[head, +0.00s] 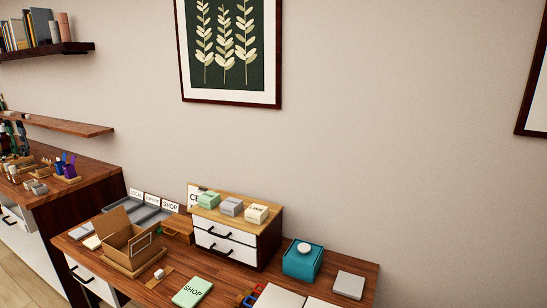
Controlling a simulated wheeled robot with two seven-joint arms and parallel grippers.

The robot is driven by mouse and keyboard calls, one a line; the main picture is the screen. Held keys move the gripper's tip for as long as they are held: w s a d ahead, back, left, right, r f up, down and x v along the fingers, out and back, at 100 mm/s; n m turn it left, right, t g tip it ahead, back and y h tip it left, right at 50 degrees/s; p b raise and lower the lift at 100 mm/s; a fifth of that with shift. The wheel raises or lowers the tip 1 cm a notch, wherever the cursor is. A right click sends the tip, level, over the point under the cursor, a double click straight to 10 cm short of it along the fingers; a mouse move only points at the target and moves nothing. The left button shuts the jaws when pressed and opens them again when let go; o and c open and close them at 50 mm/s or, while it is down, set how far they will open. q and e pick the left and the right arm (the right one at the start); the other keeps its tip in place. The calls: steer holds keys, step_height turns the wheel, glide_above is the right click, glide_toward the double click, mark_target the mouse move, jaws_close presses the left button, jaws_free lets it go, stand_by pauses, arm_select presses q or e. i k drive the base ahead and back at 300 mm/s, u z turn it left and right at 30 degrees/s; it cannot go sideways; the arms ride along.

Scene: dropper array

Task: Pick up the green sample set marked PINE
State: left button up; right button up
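A pale green box (208,201) sits on the wooden top of a small white-fronted drawer unit (235,240). Its label is too small to read, so I cannot confirm PINE. A grey box (231,207) and a cream box (256,214) stand to its right in a row, apart from it. A sign partly hidden behind the green box shows the letters "CE". A flat green item (192,292) marked SHOP lies at the desk's front. Neither of my grippers shows in this view.
On the desk (325,268) stand an open cardboard box (125,240), a grey divided tray (150,213) with labels, a teal box (303,261) with a white top and a grey pad (349,285).

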mark_target(210, 199)
steer(key=u, duration=2.15)
steer(key=i, duration=1.8)
steer(key=z, duration=3.55)
